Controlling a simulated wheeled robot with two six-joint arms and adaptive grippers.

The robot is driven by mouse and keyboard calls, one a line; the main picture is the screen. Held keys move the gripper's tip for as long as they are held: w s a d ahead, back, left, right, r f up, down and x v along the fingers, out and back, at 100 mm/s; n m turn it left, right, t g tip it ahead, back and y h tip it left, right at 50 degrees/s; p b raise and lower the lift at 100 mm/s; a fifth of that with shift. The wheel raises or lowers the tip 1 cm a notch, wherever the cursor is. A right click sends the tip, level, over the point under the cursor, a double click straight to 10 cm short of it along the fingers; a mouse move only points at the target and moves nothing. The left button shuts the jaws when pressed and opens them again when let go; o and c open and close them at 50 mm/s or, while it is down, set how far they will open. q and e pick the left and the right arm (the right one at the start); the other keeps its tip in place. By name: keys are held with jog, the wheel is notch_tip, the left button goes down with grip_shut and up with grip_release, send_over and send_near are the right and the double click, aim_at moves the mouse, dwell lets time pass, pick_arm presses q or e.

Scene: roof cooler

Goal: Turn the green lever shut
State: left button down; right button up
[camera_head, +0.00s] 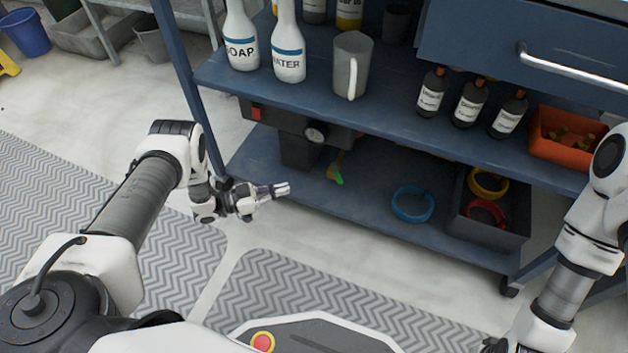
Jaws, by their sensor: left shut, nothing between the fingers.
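The green lever (338,178) is small and hangs at the lower end of a yellow piece, below the dark unit (290,122) with a round gauge under the upper shelf. The lever points down and slightly right; its exact turn is hard to judge at this size. My left gripper (284,189) is shut and empty, at the front edge of the lower shelf, left of the lever and apart from it. My right arm comes in at the right, and its fingers are out of the picture.
The blue lower shelf (375,180) holds a blue ring (413,204) and a dark bin (505,225) with yellow and red rings. Bottles, a grey jug (351,65) and an orange bin (565,137) stand on the upper shelf. A blue post (186,85) rises at the left.

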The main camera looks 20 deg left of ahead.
pick_arm(q)
jog(key=b, duration=0.6)
send_near(337, 174)
jog(key=shift+m+g+h, duration=0.3)
jog(key=shift+m, duration=0.1)
jog(key=w+d, duration=0.1)
jog(key=d, duration=0.2)
jog(key=w+d+f, duration=0.1)
jog(key=d, duration=0.1)
jog(key=shift+w+d, duration=0.1)
jog(key=shift+w, duration=0.2)
jog(key=shift+w+d+r, duration=0.1)
jog(key=shift+w+d, duration=0.1)
jog(key=shift+d, duration=0.1)
jog(key=shift+d+n, duration=0.15)
jog(key=shift+n, duration=0.15)
